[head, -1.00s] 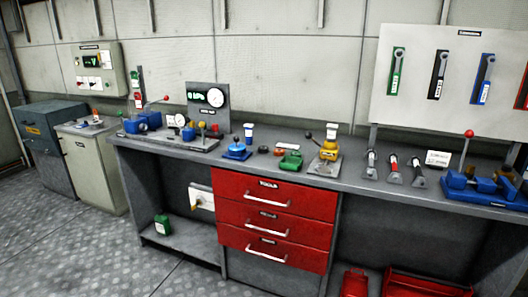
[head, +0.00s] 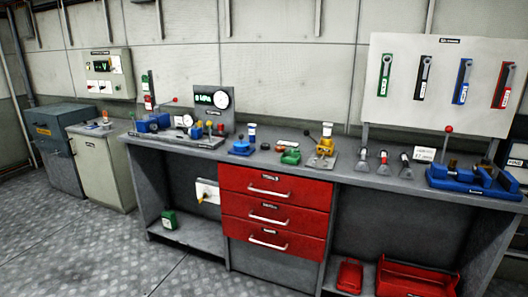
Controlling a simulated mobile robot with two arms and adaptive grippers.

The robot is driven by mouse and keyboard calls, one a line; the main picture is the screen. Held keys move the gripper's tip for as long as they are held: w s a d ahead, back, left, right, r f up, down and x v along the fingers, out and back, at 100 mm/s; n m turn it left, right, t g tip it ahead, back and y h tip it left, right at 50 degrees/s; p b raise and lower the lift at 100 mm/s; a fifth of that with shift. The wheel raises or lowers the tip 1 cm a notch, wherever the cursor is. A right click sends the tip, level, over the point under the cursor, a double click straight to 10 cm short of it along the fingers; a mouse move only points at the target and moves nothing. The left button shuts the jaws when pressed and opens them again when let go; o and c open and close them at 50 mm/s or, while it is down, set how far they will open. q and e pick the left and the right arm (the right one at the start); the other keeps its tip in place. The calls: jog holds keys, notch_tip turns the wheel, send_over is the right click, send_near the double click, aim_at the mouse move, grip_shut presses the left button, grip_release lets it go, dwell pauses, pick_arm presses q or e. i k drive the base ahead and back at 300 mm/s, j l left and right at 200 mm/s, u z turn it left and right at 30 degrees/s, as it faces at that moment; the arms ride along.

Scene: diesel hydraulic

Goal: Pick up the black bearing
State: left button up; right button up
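A small dark round piece (head: 265,146) lies on the grey workbench (head: 345,174), between a blue fixture (head: 242,148) and a green block (head: 290,157). It may be the black bearing, but it is too small to tell for certain. A small red-brown piece (head: 281,147) lies just right of it. Neither of my grippers is in view.
A yellow device with a lever (head: 322,150) stands right of the green block. A blue vise (head: 472,177) is at the bench's right end. Red drawers (head: 274,212) are below. A gauge panel (head: 213,108) stands at the back left. Open floor (head: 110,255) lies in front.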

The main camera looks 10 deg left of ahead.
aim_at(265, 147)
jog(key=i+l, duration=0.9)
jog(key=l, duration=0.15)
